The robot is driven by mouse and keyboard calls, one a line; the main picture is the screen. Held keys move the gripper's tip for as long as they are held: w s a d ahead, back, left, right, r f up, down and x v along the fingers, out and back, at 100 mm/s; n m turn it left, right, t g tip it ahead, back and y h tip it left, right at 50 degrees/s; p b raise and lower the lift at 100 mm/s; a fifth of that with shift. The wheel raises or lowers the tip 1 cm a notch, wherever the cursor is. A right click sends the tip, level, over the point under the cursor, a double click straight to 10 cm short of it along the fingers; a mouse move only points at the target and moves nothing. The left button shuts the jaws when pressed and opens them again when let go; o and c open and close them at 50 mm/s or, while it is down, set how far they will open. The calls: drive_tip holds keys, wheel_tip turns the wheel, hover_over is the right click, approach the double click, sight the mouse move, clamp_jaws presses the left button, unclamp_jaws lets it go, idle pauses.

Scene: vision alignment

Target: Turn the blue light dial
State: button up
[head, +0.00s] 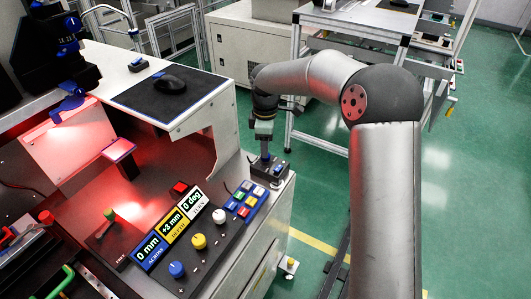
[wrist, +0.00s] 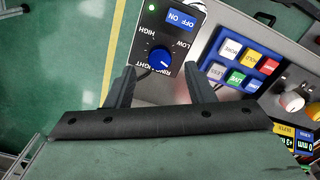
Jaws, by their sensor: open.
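The blue light dial (wrist: 160,58) is a round knob with a white pointer mark on a dark box labelled RING LIGHT (wrist: 180,80), with LOW and HIGH marks and a blue ON/OFF button (wrist: 183,19). My gripper (wrist: 159,70) is open, with one finger on each side of the dial in the wrist view. I cannot tell whether the fingertips reach down to its height or touch it. In the head view my gripper (head: 265,150) points down over the small dark light box (head: 274,170) at the bench corner. The dial is not clear there.
A colored button panel (head: 244,201) stands beside the light box. A dark console with a blue knob (head: 177,269), a yellow knob (head: 199,241) and a white knob (head: 219,216) lies nearer. A white raised shelf with a mouse (head: 169,84) stands behind. Green floor lies beyond the bench edge.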

drive_tip(key=shift+f, duration=1.85)
drive_tip(key=c, duration=1)
